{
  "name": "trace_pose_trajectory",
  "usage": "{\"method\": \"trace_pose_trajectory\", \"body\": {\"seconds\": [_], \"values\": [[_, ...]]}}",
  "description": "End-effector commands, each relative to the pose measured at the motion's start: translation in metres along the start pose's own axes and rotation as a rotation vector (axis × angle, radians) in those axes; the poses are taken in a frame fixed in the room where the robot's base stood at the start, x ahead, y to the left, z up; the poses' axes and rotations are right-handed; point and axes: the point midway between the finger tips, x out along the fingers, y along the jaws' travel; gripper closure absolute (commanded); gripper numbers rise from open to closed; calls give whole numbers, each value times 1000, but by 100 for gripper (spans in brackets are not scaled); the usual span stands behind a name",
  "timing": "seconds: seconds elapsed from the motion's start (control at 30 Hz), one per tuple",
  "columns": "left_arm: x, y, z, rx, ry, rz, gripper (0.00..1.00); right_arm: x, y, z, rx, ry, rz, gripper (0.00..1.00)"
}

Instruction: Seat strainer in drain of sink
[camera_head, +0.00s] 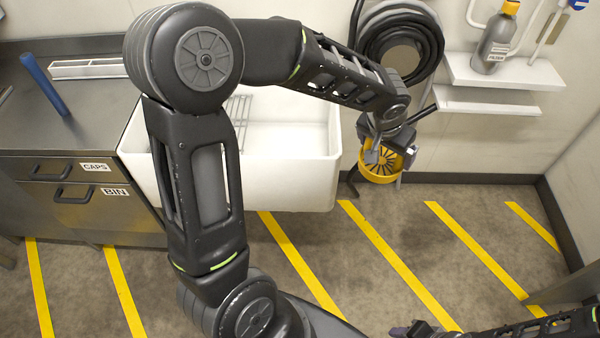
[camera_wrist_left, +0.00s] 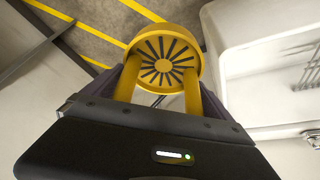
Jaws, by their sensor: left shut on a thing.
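The yellow strainer (camera_head: 378,178) is a round basket with dark radial slots. It hangs in the air to the right of the white sink (camera_head: 290,184), above the striped floor. My left gripper (camera_head: 384,157) is shut on it. In the left wrist view the strainer (camera_wrist_left: 162,62) shows slotted face toward the camera, with the sink (camera_wrist_left: 232,62) beside it on the right. The sink's drain does not show; my left arm covers part of the basin. My right gripper (camera_head: 412,329) shows only in part at the bottom edge, and its jaws cannot be made out.
A wire rack (camera_head: 238,112) is in the sink. A steel counter (camera_head: 60,120) with drawers stands left, bearing a blue rod (camera_head: 46,84) and white tray (camera_head: 88,68). A coiled black hose (camera_head: 402,40) and a shelf (camera_head: 502,72) with a grey bottle (camera_head: 494,42) are on the wall.

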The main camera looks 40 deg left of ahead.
Motion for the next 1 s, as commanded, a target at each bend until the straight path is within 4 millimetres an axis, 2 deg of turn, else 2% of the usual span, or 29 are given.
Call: {"method": "trace_pose_trajectory", "body": {"seconds": [0.13, 0.53, 0.6, 0.67, 0.77, 1.0], "values": [[9, 0, 4, -1, 1, -1, 53, 10, 3, 0, -2, 0, -1, 64], [10, 0, 4, -1, 1, 0, 53, 10, 4, 0, -1, 0, -1, 64], [10, -1, 4, -2, 1, -1, 53, 10, 4, 0, -1, 0, -1, 58], [10, -4, 3, -7, 2, -4, 53, 11, 4, 0, -1, 0, -1, 56], [7, -16, -1, -29, 4, -17, 53, 14, 5, 0, -1, 0, 0, 56], [-13, -76, -13, -131, 6, -72, 53, 27, 10, 0, -1, 1, 0, 56]]}}
